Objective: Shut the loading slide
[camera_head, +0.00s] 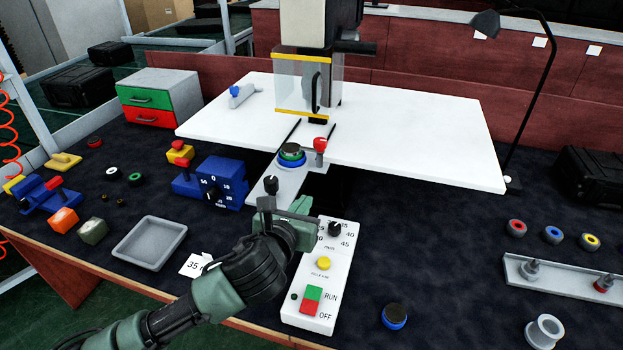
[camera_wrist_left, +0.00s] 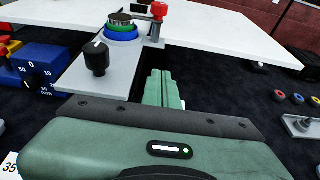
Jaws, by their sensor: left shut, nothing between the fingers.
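The loading slide (camera_head: 291,180) is a light grey plate that sticks out toward me from under the machine on the white table. A black knob (camera_head: 271,185) stands at its near end. It carries a stacked round part with blue and green rings (camera_head: 291,156) and a red-topped clamp (camera_head: 320,146). The slide also shows in the left wrist view (camera_wrist_left: 92,73), with its knob (camera_wrist_left: 97,58) at upper left. My left gripper (camera_head: 303,204) is shut and empty, just right of the slide's near end. Its fingers (camera_wrist_left: 163,88) appear apart from the knob. My right gripper is out of view.
A white control box (camera_head: 321,275) with a dial, yellow button and RUN/OFF switch lies beside my gripper. A blue dial box (camera_head: 222,184) stands left of the slide. The white table (camera_head: 430,140) has a wide bare top. A grey tray (camera_head: 149,243) sits at left.

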